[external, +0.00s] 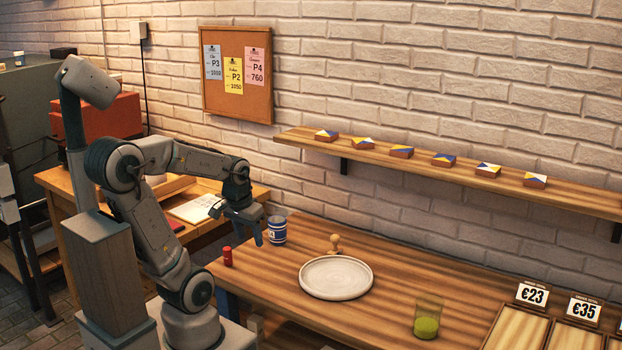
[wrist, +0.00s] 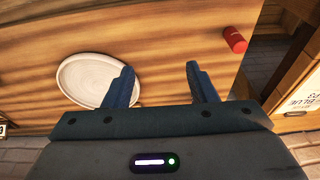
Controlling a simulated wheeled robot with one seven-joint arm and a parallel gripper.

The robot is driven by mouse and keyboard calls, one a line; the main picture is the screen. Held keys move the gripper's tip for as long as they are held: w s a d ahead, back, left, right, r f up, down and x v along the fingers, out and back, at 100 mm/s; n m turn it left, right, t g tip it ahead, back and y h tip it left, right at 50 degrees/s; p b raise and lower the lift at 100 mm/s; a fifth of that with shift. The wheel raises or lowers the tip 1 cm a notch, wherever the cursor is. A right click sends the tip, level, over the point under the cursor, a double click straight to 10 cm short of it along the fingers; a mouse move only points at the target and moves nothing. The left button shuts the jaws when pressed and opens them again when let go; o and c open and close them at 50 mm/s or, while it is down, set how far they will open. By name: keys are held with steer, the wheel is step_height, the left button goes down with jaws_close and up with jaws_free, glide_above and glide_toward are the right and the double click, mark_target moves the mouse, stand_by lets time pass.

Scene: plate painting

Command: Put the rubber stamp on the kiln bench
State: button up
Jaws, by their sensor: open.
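A small wooden object with a round knob handle (external: 335,241), which looks like the rubber stamp, stands upright on the wooden table, just behind the white plate (external: 336,278). It does not show in the wrist view. My gripper (external: 252,232) is open and empty above the table's left end, beside the blue jar and well left of the stamp. In the wrist view its two blue fingers (wrist: 160,70) are spread, with bare tabletop between them and the plate (wrist: 75,82) at left. A wooden bench (external: 55,180) at the left, by a red box-like unit, may be the kiln bench.
A blue jar (external: 277,230) and a red bottle (external: 227,256) stand near my gripper; the red bottle also shows in the wrist view (wrist: 235,40). A glass with green contents (external: 427,318) stands at the front right. A wall shelf (external: 400,168) holds several painted blocks.

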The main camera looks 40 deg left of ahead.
steer(key=shift+s, duration=0.15)
stand_by(0.3)
steer(key=m+t+y+b, duration=0.25)
steer(key=m+y, duration=1.05)
steer(key=m, duration=1.2)
glide_toward(339, 241)
steer(key=b+x, duration=0.1)
steer(key=x, duration=1)
steer(key=shift+a+f, duration=0.15)
steer(key=shift+a, duration=0.15)
steer(key=c, duration=1.1)
